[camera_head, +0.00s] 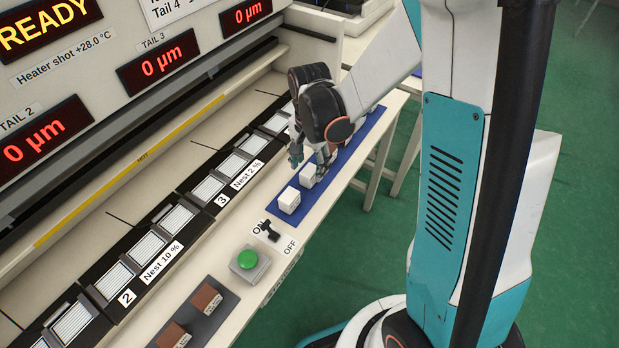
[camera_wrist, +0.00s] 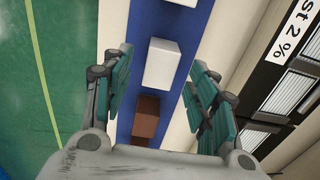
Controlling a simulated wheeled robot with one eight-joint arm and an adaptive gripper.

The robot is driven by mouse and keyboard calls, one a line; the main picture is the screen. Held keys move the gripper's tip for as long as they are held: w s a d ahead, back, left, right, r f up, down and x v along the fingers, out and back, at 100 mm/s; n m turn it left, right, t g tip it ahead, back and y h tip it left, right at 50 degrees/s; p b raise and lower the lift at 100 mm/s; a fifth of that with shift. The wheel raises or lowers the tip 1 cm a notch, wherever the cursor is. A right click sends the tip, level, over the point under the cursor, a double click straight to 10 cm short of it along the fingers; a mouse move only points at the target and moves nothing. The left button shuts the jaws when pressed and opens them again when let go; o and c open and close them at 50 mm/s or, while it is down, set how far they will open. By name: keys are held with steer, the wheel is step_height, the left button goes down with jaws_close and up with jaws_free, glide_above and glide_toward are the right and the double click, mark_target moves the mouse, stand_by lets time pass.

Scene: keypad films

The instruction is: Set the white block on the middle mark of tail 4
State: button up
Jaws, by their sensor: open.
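A white block (camera_wrist: 162,64) lies on the blue strip (camera_wrist: 206,25) in the wrist view, between and below my open fingers (camera_wrist: 160,78). In the head view my gripper (camera_head: 310,160) points down over the strip, close to a white block (camera_head: 308,176). Another white block (camera_head: 289,200) sits at the strip's near end. Part of a further white block (camera_wrist: 182,2) shows at the wrist view's top edge. The row of striped pads continues past nest 3 to pads (camera_head: 278,122) partly hidden by my arm; I cannot read a tail 4 nest number there.
A brown block (camera_wrist: 146,117) lies beside the white one on the strip. A green button (camera_head: 247,259), a black switch (camera_head: 269,231) and a grey tray (camera_head: 233,298) with brown blocks stand nearer along the bench. The display panel (camera_head: 90,70) rises behind the pads. Green floor lies right.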

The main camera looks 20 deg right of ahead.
mark_target(310, 170)
step_height(310, 170, down, 4)
steer(key=shift+w+r+b, duration=0.1)
steer(key=shift+r+b, duration=0.15)
steer(key=shift+b, duration=0.35)
steer(key=shift+r, duration=0.1)
jaws_close()
